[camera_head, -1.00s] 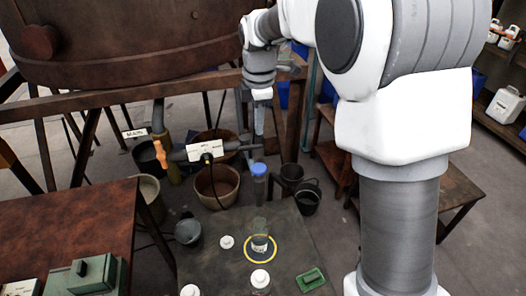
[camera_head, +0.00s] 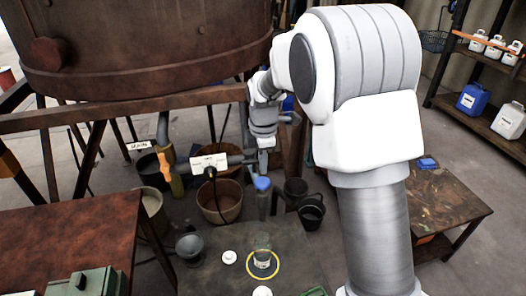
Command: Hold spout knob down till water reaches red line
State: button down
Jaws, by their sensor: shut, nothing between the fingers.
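A blue knob (camera_head: 262,184) tops a grey upright spout (camera_head: 263,206) at the end of a horizontal pipe. My gripper (camera_head: 266,143) is shut and empty, pointing down just above the knob. A small gap seems to show between fingertips and knob; contact cannot be made out. A clear glass vessel (camera_head: 262,245) with a pale label stands below the spout, inside a yellow ring on a dark table (camera_head: 215,270). Its water level and any red line are too small to tell.
A large rusty vat (camera_head: 150,50) fills the upper left. A labelled pipe valve (camera_head: 209,163) sits left of the spout. Buckets (camera_head: 219,203) stand behind the table. White lids (camera_head: 229,257) lie near the vessel. A brown bench (camera_head: 70,240) is at left.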

aim_at(263, 184)
jog(key=shift+w+f, duration=0.15)
jog(key=shift+f, duration=0.95)
jog(key=shift+w+f, duration=0.1)
jog(key=shift+f, duration=1)
notch_tip(263, 184, down, 2)
jog(key=shift+f+b, duration=0.25)
jog(key=shift+b, duration=0.65)
jog(key=shift+s, duration=0.2)
jog(key=shift+f, duration=0.2)
dwell(2.4)
jog(key=shift+r+p, duration=0.4)
jog(key=shift+r, duration=0.15)
notch_tip(263, 184, up, 14)
jog(key=s+p, duration=0.1)
jog(key=p, duration=0.2)
jog(key=shift+r, duration=0.15)
jog(key=shift+s, duration=0.1)
